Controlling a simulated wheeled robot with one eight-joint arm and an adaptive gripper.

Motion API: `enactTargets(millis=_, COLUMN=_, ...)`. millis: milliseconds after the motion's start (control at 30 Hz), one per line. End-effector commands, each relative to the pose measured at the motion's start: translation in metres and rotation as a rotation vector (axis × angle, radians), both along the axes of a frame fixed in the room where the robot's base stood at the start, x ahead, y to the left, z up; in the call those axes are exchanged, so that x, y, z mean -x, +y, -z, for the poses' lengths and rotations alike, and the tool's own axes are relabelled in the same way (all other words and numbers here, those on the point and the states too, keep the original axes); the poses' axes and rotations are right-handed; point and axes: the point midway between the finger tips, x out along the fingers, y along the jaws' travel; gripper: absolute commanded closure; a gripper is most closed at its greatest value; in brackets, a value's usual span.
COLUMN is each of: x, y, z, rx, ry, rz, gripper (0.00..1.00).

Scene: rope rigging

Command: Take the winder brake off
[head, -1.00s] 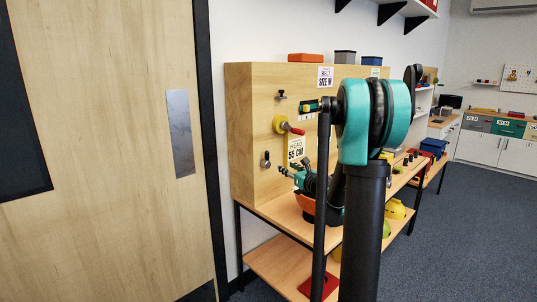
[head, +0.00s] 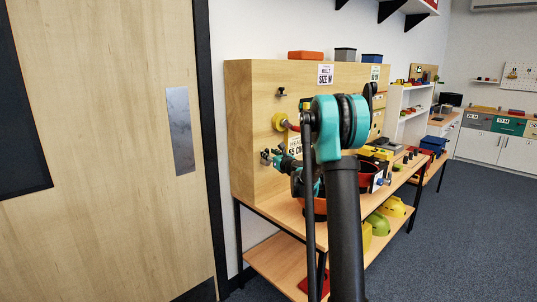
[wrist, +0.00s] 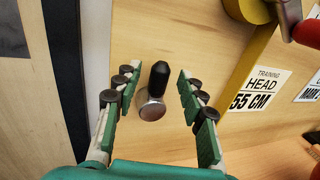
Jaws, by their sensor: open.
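The winder brake (wrist: 157,80) is a short lever with a black grip and a round metal base on the wooden panel. In the wrist view its grip points up. My gripper (wrist: 155,108) is open, with one green finger on each side of the lever and a visible gap to both. In the head view my gripper (head: 271,158) is in front of the panel's lower left part and covers the brake.
The wooden panel (head: 245,110) stands on a bench with a lower shelf (head: 275,268). A training head label (wrist: 258,92) is right of the brake. A wooden door (head: 110,130) is at left. Yellow and green helmets (head: 378,223) lie below. The floor at right is clear.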

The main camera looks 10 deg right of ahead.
Motion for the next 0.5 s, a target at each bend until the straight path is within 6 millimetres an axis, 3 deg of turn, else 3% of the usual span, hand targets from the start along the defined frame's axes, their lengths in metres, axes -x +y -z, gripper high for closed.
enactTargets(millis=433, x=-0.0108, y=0.0038, z=0.0002, rx=0.0, ry=0.0, rz=0.001, gripper=0.59)
enactTargets(millis=500, x=-0.0108, y=0.0038, z=0.0002, rx=0.0, ry=0.0, rz=0.001, gripper=0.67)
